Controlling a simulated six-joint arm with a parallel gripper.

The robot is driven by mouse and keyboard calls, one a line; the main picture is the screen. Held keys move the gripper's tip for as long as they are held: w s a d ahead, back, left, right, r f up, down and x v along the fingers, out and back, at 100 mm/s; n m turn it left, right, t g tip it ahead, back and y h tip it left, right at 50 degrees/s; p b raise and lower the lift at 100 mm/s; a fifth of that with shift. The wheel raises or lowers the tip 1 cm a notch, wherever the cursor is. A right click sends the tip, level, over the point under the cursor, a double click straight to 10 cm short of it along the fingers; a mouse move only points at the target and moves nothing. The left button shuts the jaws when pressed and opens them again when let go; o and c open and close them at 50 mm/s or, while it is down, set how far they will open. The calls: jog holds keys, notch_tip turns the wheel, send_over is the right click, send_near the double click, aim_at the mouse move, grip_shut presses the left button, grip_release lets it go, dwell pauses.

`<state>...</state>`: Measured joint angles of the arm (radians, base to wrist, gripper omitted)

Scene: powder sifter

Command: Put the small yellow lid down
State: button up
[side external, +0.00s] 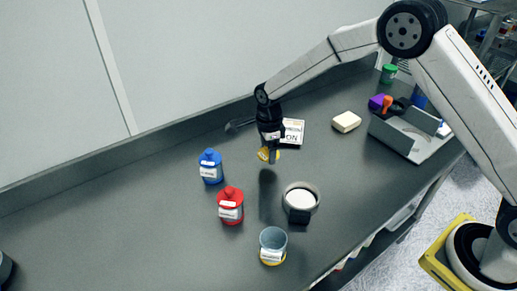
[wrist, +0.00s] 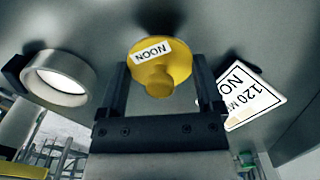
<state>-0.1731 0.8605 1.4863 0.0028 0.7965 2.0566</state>
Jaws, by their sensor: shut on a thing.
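The small yellow lid (wrist: 161,66) has a knob and a white label reading "NOON". My gripper (wrist: 158,88) is shut on it, with one finger on each side. In the side external view, my gripper (side external: 269,158) points down and holds the yellow lid (side external: 263,154) above the grey counter. It is behind the round sifter (side external: 300,197) and to the right of the blue bottle (side external: 210,166). The gap between lid and counter is hard to judge, but a shadow lies below it.
A red bottle (side external: 230,205) and a clear cup (side external: 273,246) stand toward the front. A white label card (side external: 292,131) lies behind my gripper. A cream block (side external: 346,122) and a grey tray (side external: 408,138) are at the right.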

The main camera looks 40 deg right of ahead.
aim_at(267, 152)
jog(key=shift+w+f, duration=0.25)
jog(key=shift+f, duration=1.6)
jog(key=shift+f, duration=0.1)
jog(key=o, duration=1)
jog(key=shift+c, duration=0.2)
notch_tip(267, 152, up, 12)
jog(key=shift+r, duration=0.15)
jog(key=shift+s, duration=0.1)
